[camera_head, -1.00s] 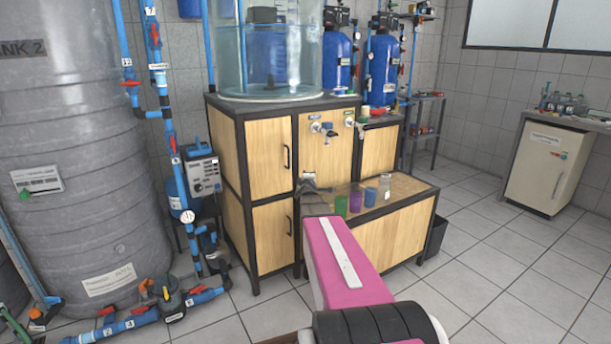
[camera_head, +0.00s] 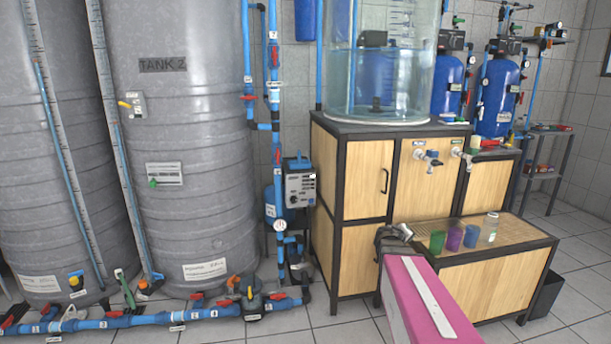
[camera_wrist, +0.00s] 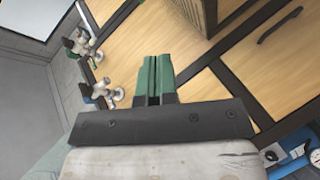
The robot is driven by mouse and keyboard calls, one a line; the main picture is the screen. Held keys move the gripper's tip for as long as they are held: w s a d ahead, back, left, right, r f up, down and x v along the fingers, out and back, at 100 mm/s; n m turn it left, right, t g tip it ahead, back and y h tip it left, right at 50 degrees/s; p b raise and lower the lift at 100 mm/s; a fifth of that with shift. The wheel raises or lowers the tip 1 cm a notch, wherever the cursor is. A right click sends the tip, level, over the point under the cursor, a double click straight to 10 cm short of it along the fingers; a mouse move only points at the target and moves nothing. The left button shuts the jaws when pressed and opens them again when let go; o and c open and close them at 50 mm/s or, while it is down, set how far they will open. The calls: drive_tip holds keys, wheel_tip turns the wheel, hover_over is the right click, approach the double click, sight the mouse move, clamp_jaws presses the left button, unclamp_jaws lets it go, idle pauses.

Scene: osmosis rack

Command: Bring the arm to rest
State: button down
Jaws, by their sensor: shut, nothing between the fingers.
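My gripper (camera_wrist: 154,66) shows in the wrist view with its two green fingers together, shut and empty. It points toward the wooden cabinet front, and no object touches its fingers. In the head view my pink arm (camera_head: 425,305) reaches in from the lower right. Its far end, with my gripper (camera_head: 392,235), is in front of the cabinet, left of the cups. The fingers are too small to make out there.
The wooden cabinet (camera_head: 363,180) carries a clear water tank (camera_head: 385,80) and two taps (camera_head: 430,156). Green, purple and blue cups (camera_head: 454,239) and a glass jar (camera_head: 490,227) stand on the low bench (camera_head: 500,275). Grey tanks (camera_head: 190,130) and blue floor pipes (camera_head: 150,319) are left.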

drive_tip(key=s+a+f+m+g+y, duration=0.1)
drive_tip(key=s+a+f+g+y, duration=0.3)
drive_tip(key=s+a, duration=0.6)
drive_tip(key=s+a+f+m+g+y, duration=0.1)
drive_tip(key=s+a+f+g+y, duration=0.4)
drive_tip(key=s+a+f, duration=0.3)
drive_tip(key=s+a+y, duration=0.1)
drive_tip(key=s+a, duration=0.1)
drive_tip(key=a, duration=0.1)
drive_tip(key=shift+m+y, duration=0.4)
drive_tip(key=shift+f, duration=0.1)
